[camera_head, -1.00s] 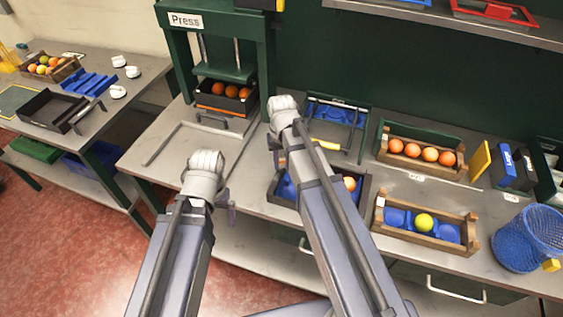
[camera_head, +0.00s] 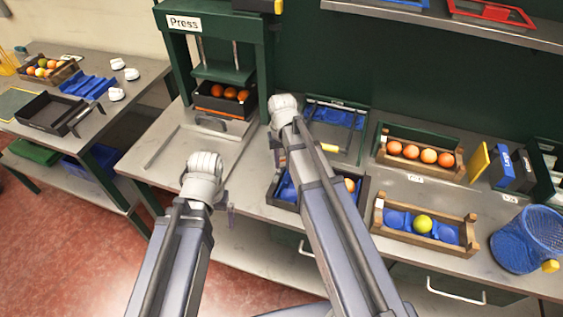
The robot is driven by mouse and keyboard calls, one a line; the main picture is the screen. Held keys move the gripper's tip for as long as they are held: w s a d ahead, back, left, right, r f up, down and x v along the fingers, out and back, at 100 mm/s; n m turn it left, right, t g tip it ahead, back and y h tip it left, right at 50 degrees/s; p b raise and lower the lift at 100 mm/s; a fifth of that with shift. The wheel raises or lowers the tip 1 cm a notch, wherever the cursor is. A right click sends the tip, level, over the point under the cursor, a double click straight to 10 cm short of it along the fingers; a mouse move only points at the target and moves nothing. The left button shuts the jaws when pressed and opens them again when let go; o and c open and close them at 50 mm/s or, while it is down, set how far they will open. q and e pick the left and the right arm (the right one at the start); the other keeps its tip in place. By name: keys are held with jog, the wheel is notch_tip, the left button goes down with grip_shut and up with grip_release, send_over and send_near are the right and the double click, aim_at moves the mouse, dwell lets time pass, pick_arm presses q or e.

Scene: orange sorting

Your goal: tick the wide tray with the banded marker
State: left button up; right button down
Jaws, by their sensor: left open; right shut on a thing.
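My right gripper (camera_head: 277,150) is mostly hidden behind its own arm, over the bench. A yellow-ended piece, seemingly the marker (camera_head: 329,148), sticks out right of that arm. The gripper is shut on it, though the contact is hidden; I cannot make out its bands. My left gripper (camera_head: 228,207) is open and small in view at the bench's front left. A black tray (camera_head: 362,197) with blue lining and an orange is partly covered by my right arm. A wooden crate (camera_head: 463,218) holds a yellow-green fruit; another (camera_head: 458,166) holds several oranges. Which one is the wide tray is unclear.
A green press (camera_head: 165,60) stands at the back left with a black box (camera_head: 200,98) of oranges in it. A blue wire basket (camera_head: 525,240) stands at the right. A side table (camera_head: 140,75) carries trays and cups.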

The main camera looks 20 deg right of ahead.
jog(key=shift+s+a, duration=0.35)
jog(key=shift+s, duration=0.15)
dwell(0.7)
notch_tip(320, 180, up, 7)
jog(key=p, duration=0.7)
jog(key=shift+r, duration=0.1)
jog(key=shift+f, duration=0.2)
dwell(0.5)
